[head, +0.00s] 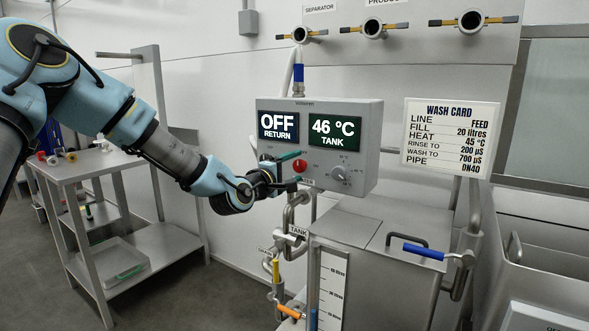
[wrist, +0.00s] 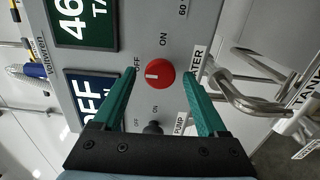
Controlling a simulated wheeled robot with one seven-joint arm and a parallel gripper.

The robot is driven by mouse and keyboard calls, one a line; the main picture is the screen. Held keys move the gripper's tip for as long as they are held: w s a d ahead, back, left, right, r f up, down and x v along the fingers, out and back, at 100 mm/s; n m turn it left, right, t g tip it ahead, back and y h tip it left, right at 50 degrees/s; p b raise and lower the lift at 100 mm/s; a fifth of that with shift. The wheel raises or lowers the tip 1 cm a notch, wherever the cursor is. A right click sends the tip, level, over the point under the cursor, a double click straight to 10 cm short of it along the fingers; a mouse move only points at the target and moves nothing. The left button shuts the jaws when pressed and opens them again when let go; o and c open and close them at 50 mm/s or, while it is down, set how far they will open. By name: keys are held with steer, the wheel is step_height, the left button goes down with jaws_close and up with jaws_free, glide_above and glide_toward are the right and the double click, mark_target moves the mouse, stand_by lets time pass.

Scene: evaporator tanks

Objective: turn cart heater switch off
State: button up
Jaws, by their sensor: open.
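The red round heater switch (head: 299,166) is on the front of the grey control box (head: 369,160). In the wrist view the red switch (wrist: 161,74) has a white mark pointing to picture left, roughly toward the OFF label; the ON label is above it. My gripper (head: 292,171) is open in front of the box. In the wrist view my gripper (wrist: 159,73) has its green fingers on either side of the red switch, with a gap on both sides. Contact with the panel cannot be told.
A black pump switch (wrist: 152,128) sits close by, between the fingers' bases. A grey dial (head: 339,174) is to the right on the box. Displays read OFF RETURN (head: 278,125) and 46 °C TANK (head: 335,126). Pipes (head: 290,215) run below; a steel cart (head: 110,215) stands left.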

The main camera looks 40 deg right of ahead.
steer(key=b+v, duration=0.1)
steer(key=v, duration=0.9)
steer(key=shift+a, duration=0.25)
steer(key=w+a+f+m+y+p, duration=0.1)
steer(key=w+a+f+y, duration=0.25)
steer(key=a, duration=0.45)
steer(key=w+a+f+m+t+y+p, duration=0.1)
steer(key=w+a+f+m+y+p, duration=0.2)
steer(key=a, duration=0.6)
steer(key=w+a+f+y, duration=0.3)
steer(key=a+y, duration=0.2)
steer(key=a, duration=0.3)
steer(key=s+a+r+g+y+p, duration=0.1)
steer(key=s+a+y, duration=0.1)
steer(key=a, duration=0.5)
steer(key=s+a+r+g+y+p, duration=0.1)
steer(key=s+a, duration=0.3)
steer(key=a, duration=0.4)
steer(key=s+a+r+g+y+p, duration=0.1)
steer(key=s+a+g+y, duration=0.1)
steer(key=a, duration=0.6)
steer(key=shift+s+a+r+y, duration=0.2)
steer(key=shift+s+r+y, duration=0.2)
steer(key=shift+s, duration=0.35)
